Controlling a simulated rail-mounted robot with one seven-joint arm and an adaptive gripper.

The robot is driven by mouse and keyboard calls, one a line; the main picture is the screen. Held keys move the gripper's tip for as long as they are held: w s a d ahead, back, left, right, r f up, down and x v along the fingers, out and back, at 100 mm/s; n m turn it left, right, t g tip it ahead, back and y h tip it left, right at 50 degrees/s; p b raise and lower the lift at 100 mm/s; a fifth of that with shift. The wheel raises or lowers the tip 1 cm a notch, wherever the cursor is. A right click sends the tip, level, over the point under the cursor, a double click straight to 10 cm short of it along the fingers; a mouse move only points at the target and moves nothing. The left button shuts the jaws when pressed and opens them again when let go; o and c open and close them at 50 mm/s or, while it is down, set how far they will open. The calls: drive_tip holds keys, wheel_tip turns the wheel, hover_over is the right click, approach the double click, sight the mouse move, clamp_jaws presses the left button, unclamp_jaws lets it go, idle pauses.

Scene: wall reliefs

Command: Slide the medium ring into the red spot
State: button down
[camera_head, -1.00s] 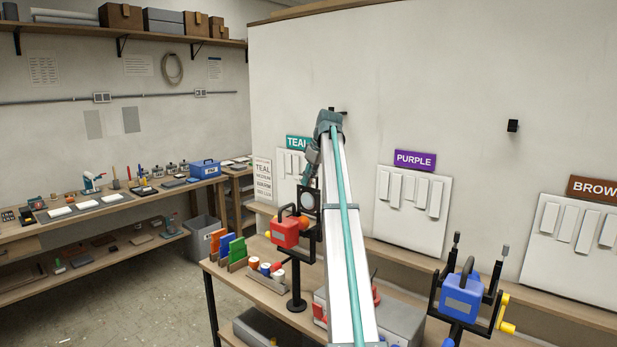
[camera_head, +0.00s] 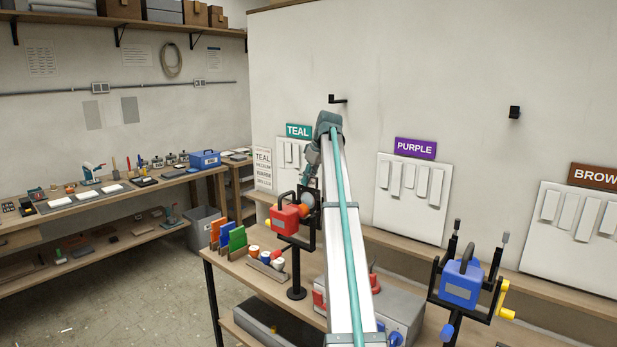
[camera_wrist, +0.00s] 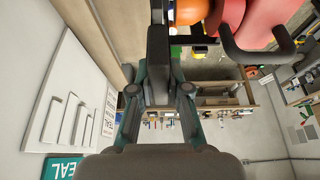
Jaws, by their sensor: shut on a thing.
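My gripper (camera_wrist: 158,85) has its teal fingers on both sides of a dark bar (camera_wrist: 158,40) in the wrist view; I cannot tell whether the bar belongs to the black stand. A red box (camera_head: 285,218) with a black handle sits in a black forked stand in the head view, and an orange round part (camera_head: 307,199) is at its side. Both also show close up at the top of the wrist view, the orange part (camera_wrist: 190,12) and the red box (camera_wrist: 245,20). In the head view my gripper is mostly hidden near the stand. I cannot make out a medium ring or a red spot.
White relief panels stand on the wall under the teal sign (camera_head: 299,131) and the purple sign (camera_head: 415,148). A blue box (camera_head: 462,284) on a forked stand is at right. Coloured upright pieces (camera_head: 230,238) and small cylinders (camera_head: 266,258) crowd the bench left of the stand.

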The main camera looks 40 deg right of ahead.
sight(308, 187)
drive_tip(key=shift+f+b, duration=0.4)
drive_tip(key=shift+f, duration=1.25)
drive_tip(key=c, duration=1.1)
unclamp_jaws()
drive_tip(key=shift+o, duration=0.2)
